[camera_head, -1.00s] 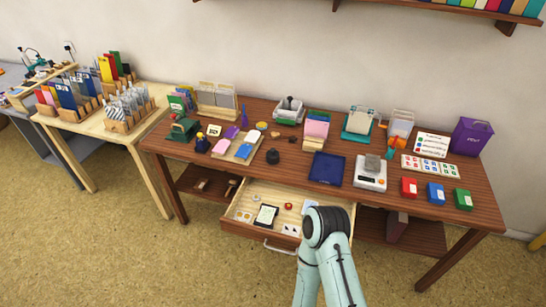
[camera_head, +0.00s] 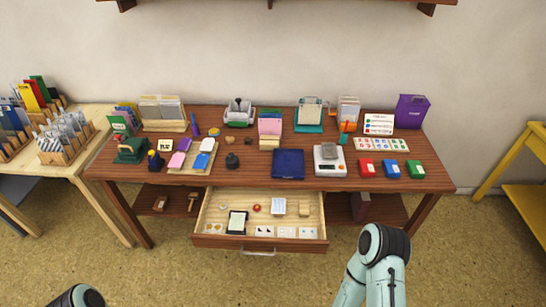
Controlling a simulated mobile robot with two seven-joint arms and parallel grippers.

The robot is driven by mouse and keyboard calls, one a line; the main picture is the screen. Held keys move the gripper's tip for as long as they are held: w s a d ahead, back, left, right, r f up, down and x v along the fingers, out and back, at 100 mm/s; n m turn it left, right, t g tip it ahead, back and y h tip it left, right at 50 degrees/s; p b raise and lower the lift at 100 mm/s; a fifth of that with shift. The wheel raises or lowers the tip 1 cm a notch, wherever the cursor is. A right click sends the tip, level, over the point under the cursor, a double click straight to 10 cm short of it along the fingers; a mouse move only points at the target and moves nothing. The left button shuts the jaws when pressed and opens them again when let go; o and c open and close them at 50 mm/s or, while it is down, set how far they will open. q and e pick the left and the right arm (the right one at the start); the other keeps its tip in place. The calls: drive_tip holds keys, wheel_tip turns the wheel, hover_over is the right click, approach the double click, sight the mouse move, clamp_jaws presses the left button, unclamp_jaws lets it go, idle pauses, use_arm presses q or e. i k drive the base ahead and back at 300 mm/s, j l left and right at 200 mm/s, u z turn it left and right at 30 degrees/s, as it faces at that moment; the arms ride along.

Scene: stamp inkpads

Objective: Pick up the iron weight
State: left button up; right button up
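A small dark knobbed object (camera_head: 232,161), which looks like the iron weight, stands upright on the brown wooden desk (camera_head: 430,178), left of the blue pad. It is right of the tray with coloured note pads, and nothing touches it. Only links of my two arms show, at the bottom left and bottom right edges. Neither gripper is in view.
An open drawer (camera_head: 212,241) with cards and small items juts out below the desk top. A blue pad (camera_head: 288,164), a white scale (camera_head: 328,168) with a grey block, and red, blue and green boxes stand to the right. Yellow shelving (camera_head: 525,190) stands far right.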

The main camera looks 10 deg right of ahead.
sight(232, 163)
drive_tip(key=i+j+z, duration=0.15)
drive_tip(key=z, duration=0.15)
drive_tip(key=i+j+z, duration=0.1)
drive_tip(key=j+z, duration=0.15)
drive_tip(key=j, duration=0.15)
drive_tip(key=i+j+z, duration=0.1)
drive_tip(key=j+z, duration=0.2)
drive_tip(key=i+j+z, duration=0.15)
drive_tip(key=j, duration=0.4)
drive_tip(key=j+z, duration=0.2)
drive_tip(key=j, duration=0.3)
drive_tip(key=j+z, duration=0.1)
drive_tip(key=j, duration=1)
